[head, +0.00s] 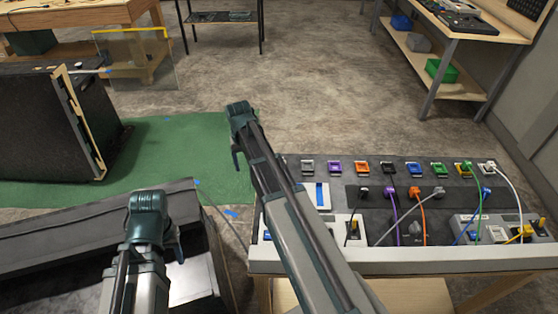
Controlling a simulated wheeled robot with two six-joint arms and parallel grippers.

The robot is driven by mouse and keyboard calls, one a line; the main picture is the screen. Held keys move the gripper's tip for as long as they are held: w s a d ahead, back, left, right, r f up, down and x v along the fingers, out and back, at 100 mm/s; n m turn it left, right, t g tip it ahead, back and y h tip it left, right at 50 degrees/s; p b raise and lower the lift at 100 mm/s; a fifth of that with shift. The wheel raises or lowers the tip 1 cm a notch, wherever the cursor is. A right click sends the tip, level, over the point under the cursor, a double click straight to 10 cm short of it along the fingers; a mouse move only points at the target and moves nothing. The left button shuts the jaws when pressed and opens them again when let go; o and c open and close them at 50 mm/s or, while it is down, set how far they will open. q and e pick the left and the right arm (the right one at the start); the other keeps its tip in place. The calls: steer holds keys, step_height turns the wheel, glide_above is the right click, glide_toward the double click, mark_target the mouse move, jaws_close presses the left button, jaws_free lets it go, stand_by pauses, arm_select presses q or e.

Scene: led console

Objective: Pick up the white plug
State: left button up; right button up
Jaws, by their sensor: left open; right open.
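A white plug (489,168) sits at the right end of the back row of coloured sockets on the console (300,262). A white cable runs from it down the console's right side. My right gripper (238,142) is open and empty, out past the console's back left corner, well left of the white plug. My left gripper (160,232) is open and empty over the dark case at the lower left, far from the console's plugs. The fingers of both grippers are partly hidden by their own links.
Purple (392,200), orange (417,194) and green-cabled plugs crowd the console, with a grey cable (405,215) crossing its middle. A dark case (60,235) stands left of the console. A green mat (180,150) and open floor lie behind.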

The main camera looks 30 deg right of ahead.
steer(key=w+d+r+m+p, duration=0.1)
steer(key=w+d+m, duration=0.15)
steer(key=d, duration=0.55)
steer(key=w+d+r+m, duration=0.1)
steer(key=w+d, duration=0.2)
steer(key=d, duration=0.5)
steer(key=shift+t, duration=0.3)
steer(key=f+b, duration=0.8)
steer(key=f, duration=0.1)
steer(key=shift+w+d+f+b, duration=0.15)
steer(key=shift+w+d+b, duration=0.15)
steer(key=shift+w+b, duration=0.1)
step_height(320, 180, down, 5)
steer(key=b, duration=0.5)
steer(key=shift+f, duration=0.1)
jaws_close()
